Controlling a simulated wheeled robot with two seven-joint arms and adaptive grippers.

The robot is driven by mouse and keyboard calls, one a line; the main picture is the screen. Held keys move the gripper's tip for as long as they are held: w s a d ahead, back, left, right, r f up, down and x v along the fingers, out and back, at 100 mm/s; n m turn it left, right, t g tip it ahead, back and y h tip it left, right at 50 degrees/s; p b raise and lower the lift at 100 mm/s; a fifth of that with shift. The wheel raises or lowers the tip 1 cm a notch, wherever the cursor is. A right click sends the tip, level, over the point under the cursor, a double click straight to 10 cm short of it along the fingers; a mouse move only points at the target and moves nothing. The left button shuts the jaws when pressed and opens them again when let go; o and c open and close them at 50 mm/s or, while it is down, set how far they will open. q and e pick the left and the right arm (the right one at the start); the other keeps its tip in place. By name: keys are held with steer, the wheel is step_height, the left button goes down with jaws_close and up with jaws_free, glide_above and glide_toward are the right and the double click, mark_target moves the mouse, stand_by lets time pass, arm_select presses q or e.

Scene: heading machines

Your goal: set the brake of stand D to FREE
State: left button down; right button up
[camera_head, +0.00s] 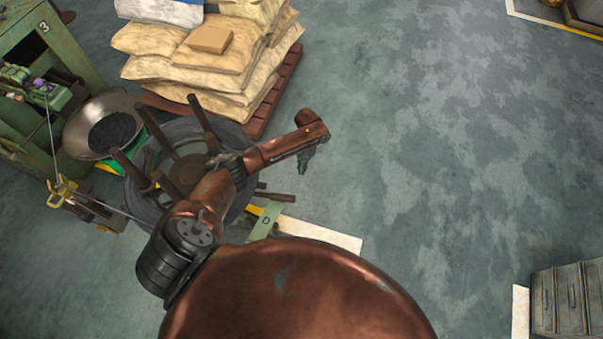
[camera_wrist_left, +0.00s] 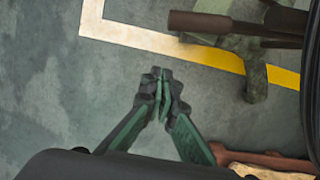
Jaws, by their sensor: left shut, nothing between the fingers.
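Stand D shows in the head view as a green plate lettered D (camera_head: 265,221) beside a dark wire reel with several upright brown posts (camera_head: 202,113). A brown bar (camera_head: 276,197) sticks out to the right of the reel; a brown bar (camera_wrist_left: 198,22) also shows at the top of the wrist view, near a green stand leg (camera_wrist_left: 255,80). My left gripper (camera_head: 303,168) points down, right of the reel. In the wrist view it (camera_wrist_left: 161,85) is shut and empty, apart from the bar and leg. My arm hides part of the stand. I cannot make out the brake setting. My right gripper is out of view.
Stacked sacks (camera_head: 200,68) on a brown pallet (camera_head: 278,88) stand behind the reel. A green machine (camera_head: 85,50) and a round pan (camera_head: 85,150) are at left. Grey drawers (camera_head: 570,300) are at lower right.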

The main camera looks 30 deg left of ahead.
arm_select(q)
steer(key=s+d+f+b, duration=0.1)
steer(key=s+f, duration=0.4)
steer(key=f, duration=0.3)
steer(key=shift+s+d+f, duration=0.15)
steer(key=shift+s+f, duration=0.1)
steer(key=shift+f, duration=0.1)
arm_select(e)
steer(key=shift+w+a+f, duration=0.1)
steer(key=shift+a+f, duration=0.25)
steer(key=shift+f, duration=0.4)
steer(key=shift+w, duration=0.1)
